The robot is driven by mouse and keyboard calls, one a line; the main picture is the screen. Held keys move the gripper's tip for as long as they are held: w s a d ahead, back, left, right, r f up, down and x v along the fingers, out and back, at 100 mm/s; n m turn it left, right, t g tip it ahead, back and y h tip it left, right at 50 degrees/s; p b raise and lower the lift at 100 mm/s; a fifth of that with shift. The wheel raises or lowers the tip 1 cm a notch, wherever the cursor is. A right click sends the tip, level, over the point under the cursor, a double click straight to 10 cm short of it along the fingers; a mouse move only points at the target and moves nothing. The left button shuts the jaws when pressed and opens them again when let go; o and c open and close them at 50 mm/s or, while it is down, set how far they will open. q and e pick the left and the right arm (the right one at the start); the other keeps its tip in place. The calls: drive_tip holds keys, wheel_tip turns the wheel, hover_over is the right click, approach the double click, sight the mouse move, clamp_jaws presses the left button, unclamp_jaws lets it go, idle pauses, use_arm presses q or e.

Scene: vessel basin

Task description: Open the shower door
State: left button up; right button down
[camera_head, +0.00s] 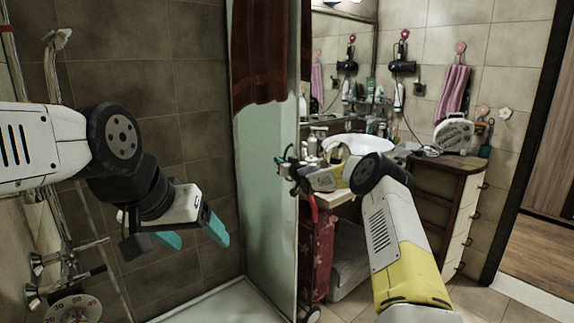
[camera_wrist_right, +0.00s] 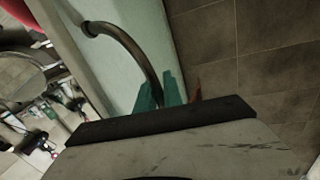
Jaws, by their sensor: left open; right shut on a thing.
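The shower door (camera_head: 265,190) is a pale green frosted glass panel standing upright in the middle of the head view. Its curved metal handle (camera_wrist_right: 126,45) shows in the right wrist view against the glass. My right gripper (camera_head: 284,167) is at the door's right edge, with its teal fingers (camera_wrist_right: 159,92) shut on the handle. My left gripper (camera_head: 192,237) is open and empty, in front of the tiled wall to the left of the door.
A dark red curtain (camera_head: 259,52) hangs over the door's upper part. Shower pipes and taps (camera_head: 62,270) are at the left. A white shower tray (camera_head: 215,303) lies below. A sink (camera_head: 358,146) and wooden cabinet (camera_head: 445,205) stand to the right. Some floor is clear at lower right.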

drive_tip(key=w+a, duration=0.3)
drive_tip(key=shift+a+f, duration=0.15)
drive_tip(key=shift+f, duration=0.05)
idle(0.3)
drive_tip(key=c, duration=1.8)
unclamp_jaws()
drive_tip(key=shift+o, duration=0.2)
drive_tip(key=shift+r, duration=0.1)
drive_tip(key=shift+d, duration=0.2)
drive_tip(key=v, duration=0.8)
drive_tip(key=shift+a+r, duration=0.1)
